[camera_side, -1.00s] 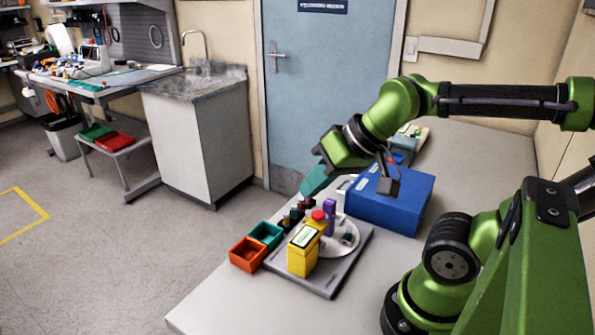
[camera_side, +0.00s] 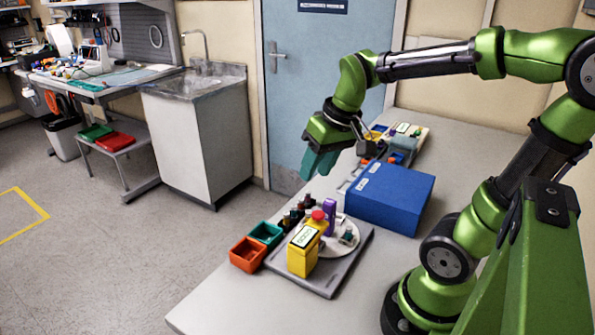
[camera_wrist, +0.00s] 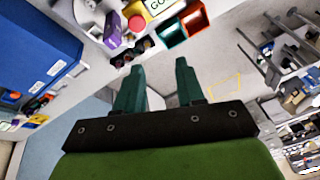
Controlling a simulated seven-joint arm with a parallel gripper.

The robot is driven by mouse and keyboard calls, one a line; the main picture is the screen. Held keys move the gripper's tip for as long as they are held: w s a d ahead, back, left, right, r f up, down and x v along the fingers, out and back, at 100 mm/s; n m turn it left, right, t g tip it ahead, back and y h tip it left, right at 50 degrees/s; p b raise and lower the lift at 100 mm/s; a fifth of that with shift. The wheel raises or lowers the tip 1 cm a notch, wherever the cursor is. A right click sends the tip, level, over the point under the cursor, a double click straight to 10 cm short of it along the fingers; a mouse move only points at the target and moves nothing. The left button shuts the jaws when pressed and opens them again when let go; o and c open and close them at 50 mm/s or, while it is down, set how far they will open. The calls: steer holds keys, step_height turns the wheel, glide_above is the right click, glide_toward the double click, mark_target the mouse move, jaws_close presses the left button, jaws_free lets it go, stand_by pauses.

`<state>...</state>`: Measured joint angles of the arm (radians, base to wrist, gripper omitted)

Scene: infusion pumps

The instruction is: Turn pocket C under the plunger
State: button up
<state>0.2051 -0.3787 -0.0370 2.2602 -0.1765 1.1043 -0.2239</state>
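A white round turntable (camera_side: 342,247) with small pockets stands on a grey base plate (camera_side: 330,284). A yellow unit (camera_side: 301,258) with a small screen and a red knob (camera_side: 318,215) stands at its front left, and a purple upright block (camera_side: 329,210) rises at its back. The pocket letters are too small to read, and I cannot make out the plunger. In the wrist view the purple block (camera_wrist: 112,28) and red knob (camera_wrist: 137,23) show near the top edge. My gripper (camera_side: 318,165) is above and behind the plate, clear of everything. Its two teal fingers (camera_wrist: 157,80) are apart and empty.
Orange (camera_side: 248,254) and teal (camera_side: 265,234) bins sit left of the plate, with several dark-capped vials (camera_side: 293,216) behind it. A large blue box (camera_side: 390,197) stands to the right. The table front is clear.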

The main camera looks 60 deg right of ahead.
mark_target(329, 211)
steer(key=d+n+g, duration=0.3)
steer(key=d, duration=0.4)
steer(key=shift+n+g, duration=0.4)
steer(key=shift+n, duration=0.2)
step_height(329, 211, down, 16)
steer(key=shift+a+f, duration=0.1)
jaws_close()
